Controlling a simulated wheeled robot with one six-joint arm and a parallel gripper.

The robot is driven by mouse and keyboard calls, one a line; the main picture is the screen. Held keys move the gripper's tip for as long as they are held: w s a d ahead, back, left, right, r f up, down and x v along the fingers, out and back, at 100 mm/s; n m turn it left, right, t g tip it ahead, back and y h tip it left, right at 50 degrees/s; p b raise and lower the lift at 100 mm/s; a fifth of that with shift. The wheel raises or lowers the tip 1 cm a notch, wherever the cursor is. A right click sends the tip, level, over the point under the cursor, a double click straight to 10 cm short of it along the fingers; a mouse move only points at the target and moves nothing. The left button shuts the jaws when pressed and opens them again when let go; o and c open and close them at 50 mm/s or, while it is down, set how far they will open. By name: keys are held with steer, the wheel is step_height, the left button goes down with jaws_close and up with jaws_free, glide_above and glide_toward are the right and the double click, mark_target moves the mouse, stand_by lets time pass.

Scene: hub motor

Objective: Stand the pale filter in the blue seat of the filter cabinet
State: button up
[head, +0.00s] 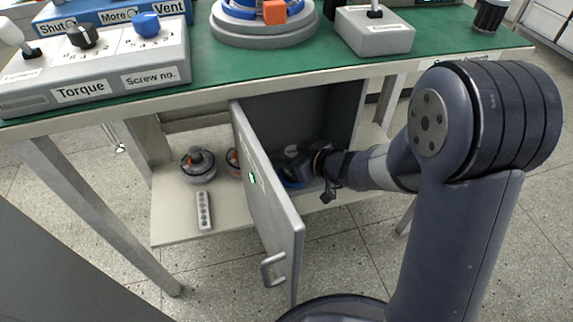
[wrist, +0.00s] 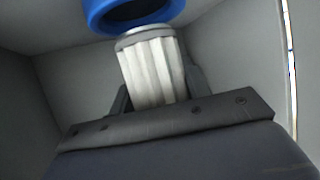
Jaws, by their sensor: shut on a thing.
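The pale filter (wrist: 152,72) is a white pleated cylinder with a grey end cap. It is held between the fingers of my gripper (wrist: 153,98) in the wrist view, and the gripper is shut on it. The blue seat (wrist: 130,10) is a ring at the top of the wrist view, close to the filter's capped end; I cannot tell whether they touch. In the head view, the filter cabinet (head: 272,215) is under the bench with its grey door swung open. My gripper (head: 300,172) is inside it, partly hidden by the door, near a bit of blue (head: 291,184).
The open door with its handle (head: 273,269) stands left of my arm. On the lower shelf (head: 170,228) are a round grey part (head: 198,163) and a grey strip (head: 204,211). The green bench top (head: 300,55) with control boxes is above. Cabinet walls are close around the gripper.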

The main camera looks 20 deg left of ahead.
steer(key=shift+f+b, duration=0.65)
steer(key=shift+f, duration=0.4)
steer(key=shift+f, duration=0.2)
steer(key=o, duration=1)
steer(key=shift+o, duration=0.2)
steer(key=shift+r, duration=0.15)
